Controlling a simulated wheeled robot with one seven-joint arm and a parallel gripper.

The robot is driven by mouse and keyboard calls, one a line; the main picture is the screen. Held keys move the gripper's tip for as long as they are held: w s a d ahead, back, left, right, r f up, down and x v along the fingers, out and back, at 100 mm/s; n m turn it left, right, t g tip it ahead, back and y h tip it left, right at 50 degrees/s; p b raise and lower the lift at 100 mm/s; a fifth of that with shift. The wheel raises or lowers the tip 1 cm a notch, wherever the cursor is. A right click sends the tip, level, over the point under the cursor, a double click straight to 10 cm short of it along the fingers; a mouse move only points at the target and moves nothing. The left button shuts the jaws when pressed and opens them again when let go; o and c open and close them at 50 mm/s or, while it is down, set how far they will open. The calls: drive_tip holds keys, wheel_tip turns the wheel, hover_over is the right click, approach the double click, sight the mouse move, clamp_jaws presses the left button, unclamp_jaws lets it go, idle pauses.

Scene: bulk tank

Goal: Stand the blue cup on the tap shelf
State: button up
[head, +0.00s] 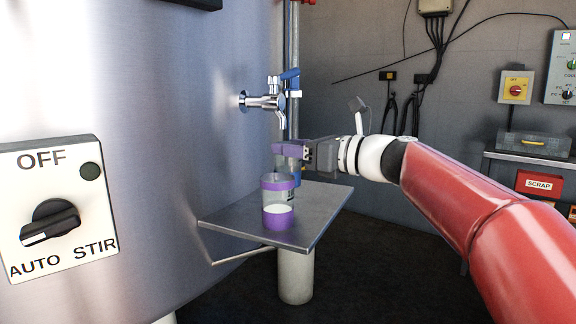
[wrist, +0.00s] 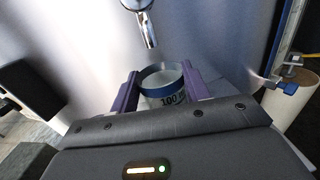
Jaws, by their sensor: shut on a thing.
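The blue cup (wrist: 162,88), clear with a blue rim band and a "100" marking, is between the purple fingers of my gripper (wrist: 160,92) in the wrist view. In the head view my gripper (head: 291,150) is over the tap shelf (head: 325,205), below the tap (head: 265,102). There the blue cup (head: 297,178) is partly hidden behind a purple-banded cup. It looks upright; its base is hidden, so I cannot tell whether it touches the shelf. The tap spout (wrist: 150,30) is just beyond the cup in the wrist view.
The purple-banded clear cup (head: 278,203), with white content, stands on the shelf in front of the blue cup. The steel tank (head: 150,110) is at the left, with a stir switch (head: 52,205). The shelf's right part is bare. A blue-handled valve pipe (head: 292,80) rises behind.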

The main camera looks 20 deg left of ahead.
sight(288, 164)
drive_tip(key=shift+a, duration=0.25)
drive_tip(key=f+b, duration=0.1)
drive_tip(key=f, duration=0.1)
drive_tip(key=a+f+b, duration=0.1)
drive_tip(key=shift+w+f, duration=0.2)
drive_tip(key=shift+f, duration=0.15)
drive_tip(key=shift+r, duration=0.1)
drive_tip(key=shift+d, duration=0.1)
drive_tip(key=o, duration=1)
drive_tip(key=v, duration=1.2)
drive_tip(key=shift+p, duration=0.4)
